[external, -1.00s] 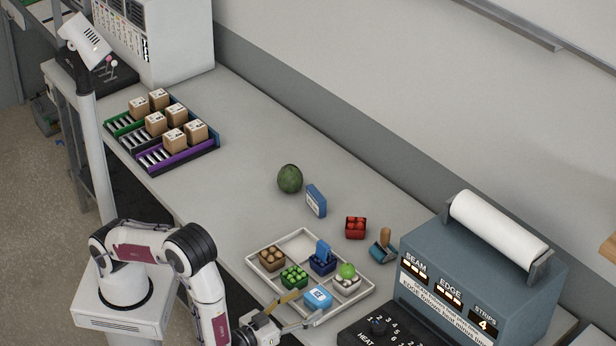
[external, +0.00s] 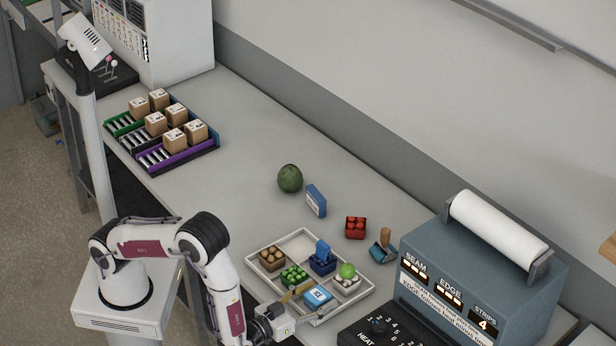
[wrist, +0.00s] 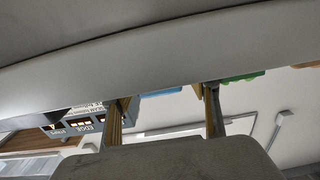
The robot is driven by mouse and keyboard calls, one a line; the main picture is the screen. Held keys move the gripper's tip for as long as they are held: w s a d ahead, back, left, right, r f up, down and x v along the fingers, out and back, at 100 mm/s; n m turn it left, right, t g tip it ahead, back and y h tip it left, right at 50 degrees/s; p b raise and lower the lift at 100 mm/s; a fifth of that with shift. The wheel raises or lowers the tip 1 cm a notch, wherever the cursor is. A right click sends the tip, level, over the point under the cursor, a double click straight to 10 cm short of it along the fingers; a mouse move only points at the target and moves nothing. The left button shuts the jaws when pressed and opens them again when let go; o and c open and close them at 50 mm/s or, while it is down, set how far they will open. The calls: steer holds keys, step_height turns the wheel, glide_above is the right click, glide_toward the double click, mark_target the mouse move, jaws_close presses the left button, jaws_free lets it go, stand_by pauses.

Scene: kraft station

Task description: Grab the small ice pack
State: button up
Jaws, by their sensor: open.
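A small blue ice pack with a white label (external: 317,296) lies at the front of the white tray (external: 258,274). My gripper (external: 314,304) is open and low at the tray's front edge. Its fingers reach in from the front left, one on each side of the pack; I cannot tell whether they touch it. In the wrist view my gripper (wrist: 164,108) shows two fingers apart, with a blue edge (wrist: 160,93) between them, probably the pack. Another blue pack with a white label (external: 316,201) stands on the bench behind the tray.
The tray also holds brown (external: 271,258), green (external: 294,277) and blue (external: 322,260) punnets and a white one with a green ball (external: 347,270). A red punnet (external: 356,228), a stamp-like tool (external: 382,248) and the sealing machine (external: 470,280) stand to the right.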

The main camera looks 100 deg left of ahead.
mark_target(317, 300)
stand_by(0.5)
steer(key=c, duration=1.3)
steer(key=shift+r, duration=0.15)
steer(key=shift+r, duration=4.9)
